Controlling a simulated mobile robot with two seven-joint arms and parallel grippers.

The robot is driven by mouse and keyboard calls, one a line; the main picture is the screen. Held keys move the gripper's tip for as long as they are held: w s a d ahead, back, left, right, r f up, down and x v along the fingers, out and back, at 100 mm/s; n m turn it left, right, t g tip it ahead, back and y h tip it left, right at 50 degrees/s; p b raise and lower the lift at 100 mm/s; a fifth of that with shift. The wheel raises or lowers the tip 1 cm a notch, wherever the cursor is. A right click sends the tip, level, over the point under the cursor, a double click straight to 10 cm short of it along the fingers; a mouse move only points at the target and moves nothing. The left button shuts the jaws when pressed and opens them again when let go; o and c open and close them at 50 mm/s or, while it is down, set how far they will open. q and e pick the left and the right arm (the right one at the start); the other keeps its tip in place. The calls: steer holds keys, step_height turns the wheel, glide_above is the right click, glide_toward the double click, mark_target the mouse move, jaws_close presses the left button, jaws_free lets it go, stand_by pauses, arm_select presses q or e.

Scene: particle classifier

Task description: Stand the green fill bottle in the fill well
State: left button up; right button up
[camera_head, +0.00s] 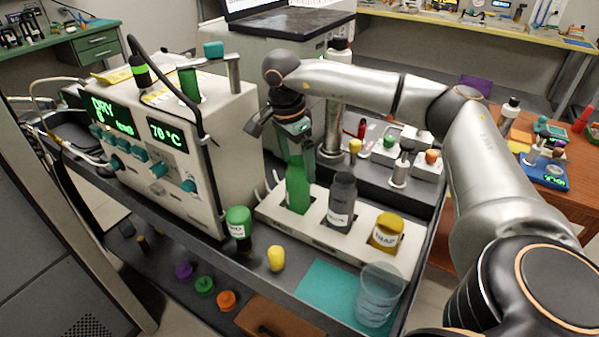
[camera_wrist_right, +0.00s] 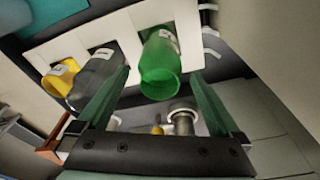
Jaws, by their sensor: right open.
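The green fill bottle (camera_head: 298,188) stands upright in the left opening of the white rack (camera_head: 335,237). A grey bottle (camera_head: 341,200) and a yellow bottle (camera_head: 386,232) occupy the other openings. My right gripper (camera_head: 298,155) is directly above the green bottle, with its jaws open. In the right wrist view the green bottle (camera_wrist_right: 160,72) shows between the fingertips, with a gap on each side. The bottle's lower part is hidden inside the rack. My left gripper is out of view.
A white instrument (camera_head: 225,150) with green displays stands left of the rack. Metal posts and small white blocks (camera_head: 386,152) are behind.

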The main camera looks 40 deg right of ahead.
steer(key=r, duration=0.5)
steer(key=a+r, duration=0.1)
steer(key=r, duration=0.1)
steer(key=shift+r, duration=0.15)
stand_by(2.1)
